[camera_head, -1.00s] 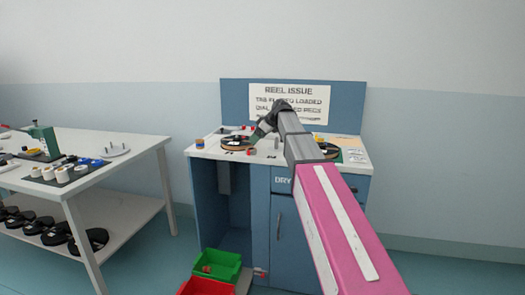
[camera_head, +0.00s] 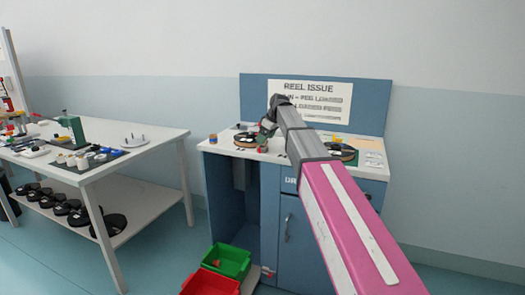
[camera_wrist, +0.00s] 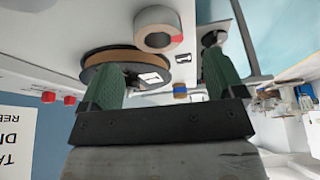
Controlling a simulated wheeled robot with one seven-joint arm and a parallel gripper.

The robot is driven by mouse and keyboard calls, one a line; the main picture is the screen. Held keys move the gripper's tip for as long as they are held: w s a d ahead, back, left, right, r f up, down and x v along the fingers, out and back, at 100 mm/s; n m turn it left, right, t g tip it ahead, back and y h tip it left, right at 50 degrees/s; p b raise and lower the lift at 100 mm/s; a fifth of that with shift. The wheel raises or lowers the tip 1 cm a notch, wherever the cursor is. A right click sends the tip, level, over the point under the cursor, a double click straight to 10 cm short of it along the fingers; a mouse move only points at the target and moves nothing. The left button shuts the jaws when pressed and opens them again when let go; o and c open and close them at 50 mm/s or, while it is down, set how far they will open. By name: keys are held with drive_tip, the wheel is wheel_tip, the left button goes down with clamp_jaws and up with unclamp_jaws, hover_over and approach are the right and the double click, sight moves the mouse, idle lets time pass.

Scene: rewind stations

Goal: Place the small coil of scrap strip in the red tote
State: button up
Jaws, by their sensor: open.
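A small coil (camera_wrist: 148,38), a pale ring with a red patch on its rim, lies on the white counter in the wrist view. It is just beyond my fingertips and between their lines. My gripper (camera_wrist: 168,66) is open, with its two green fingers apart and nothing between them. In the head view my gripper (camera_head: 266,134) is low over the counter, close beside the coil (camera_head: 262,149), which is small and partly hidden. The red tote (camera_head: 208,283) is on the floor at the bottom of the head view, cut off by the picture edge.
A green tote (camera_head: 229,260) with a small reddish thing inside adjoins the red one. A dark reel (camera_head: 244,139) lies beside my gripper; another (camera_head: 341,152) is right of my arm. A blue-and-orange spool (camera_head: 213,138) stands left. A white table (camera_head: 120,168) is at left.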

sight(262, 147)
drive_tip(key=x, duration=0.5)
drive_tip(key=shift+s+d, duration=0.1)
drive_tip(key=shift+d, duration=0.1)
drive_tip(key=c, duration=1.1)
drive_tip(key=shift+r, duration=0.6)
wheel_tip(262, 147, up, 3)
drive_tip(key=shift+f, duration=0.15)
drive_tip(key=s+a+r, duration=0.1)
drive_tip(key=a+r, duration=0.1)
drive_tip(key=a, duration=0.1)
drive_tip(key=s+a+r, duration=0.1)
drive_tip(key=a+r, duration=0.1)
drive_tip(key=a, duration=0.2)
drive_tip(key=s+a+r, duration=0.2)
drive_tip(key=a+r, duration=0.1)
drive_tip(key=shift+s+a, duration=0.15)
drive_tip(key=shift+a, duration=0.25)
